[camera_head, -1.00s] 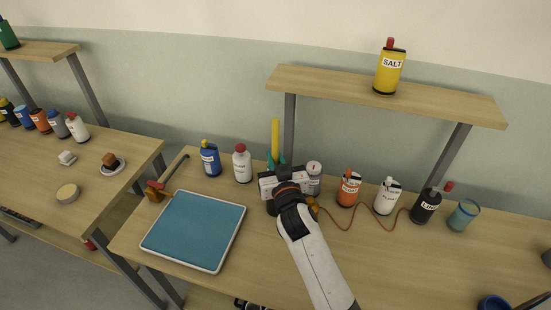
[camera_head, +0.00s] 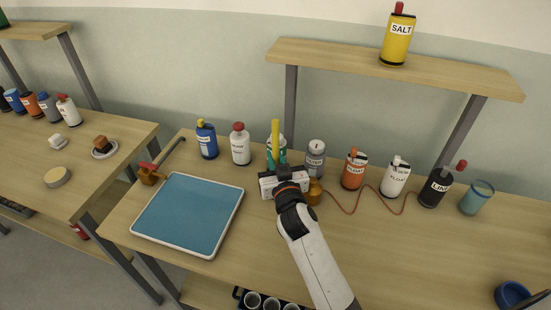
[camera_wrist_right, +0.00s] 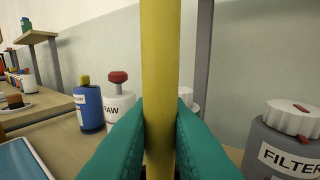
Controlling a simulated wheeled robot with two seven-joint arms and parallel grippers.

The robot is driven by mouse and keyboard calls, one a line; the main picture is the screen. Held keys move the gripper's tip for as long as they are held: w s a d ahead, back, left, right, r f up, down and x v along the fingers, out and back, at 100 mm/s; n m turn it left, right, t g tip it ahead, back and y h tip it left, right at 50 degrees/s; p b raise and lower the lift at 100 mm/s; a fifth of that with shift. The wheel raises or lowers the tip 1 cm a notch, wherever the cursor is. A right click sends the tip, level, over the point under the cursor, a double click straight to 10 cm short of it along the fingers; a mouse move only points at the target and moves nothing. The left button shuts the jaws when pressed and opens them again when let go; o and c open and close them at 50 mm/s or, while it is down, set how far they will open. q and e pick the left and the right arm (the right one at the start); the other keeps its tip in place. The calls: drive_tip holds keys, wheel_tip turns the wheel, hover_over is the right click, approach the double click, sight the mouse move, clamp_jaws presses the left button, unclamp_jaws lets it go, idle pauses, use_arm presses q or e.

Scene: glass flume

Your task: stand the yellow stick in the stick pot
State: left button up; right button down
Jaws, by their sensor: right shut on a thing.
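The yellow stick (camera_head: 275,133) stands upright in my right gripper (camera_head: 276,160). In the right wrist view the stick (camera_wrist_right: 160,70) runs vertically between the teal fingers (camera_wrist_right: 160,135), which are shut on it. Its lower end is hidden by the gripper. The gripper is over the table, in front of the row of bottles. I cannot tell for sure which vessel is the stick pot; an open teal cup (camera_head: 477,198) stands at the right end of the row and a dark blue round vessel (camera_head: 512,294) near the right front. My left gripper is not in view.
Close to my right gripper stand an amber pot (camera_head: 314,193), a grey bottle (camera_head: 315,160) and a white bottle (camera_head: 241,146). A red cord (camera_head: 350,210) curves along the bottles. A blue tray (camera_head: 188,215) lies at left. A shelf (camera_head: 390,64) overhangs behind. The table's front right is mostly clear.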

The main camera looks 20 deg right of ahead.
drive_tip(key=c, duration=1.3)
unclamp_jaws()
drive_tip(key=s, duration=0.4)
drive_tip(key=s+b, duration=0.1)
drive_tip(key=s, duration=0.7)
drive_tip(key=shift+a+b, duration=0.4)
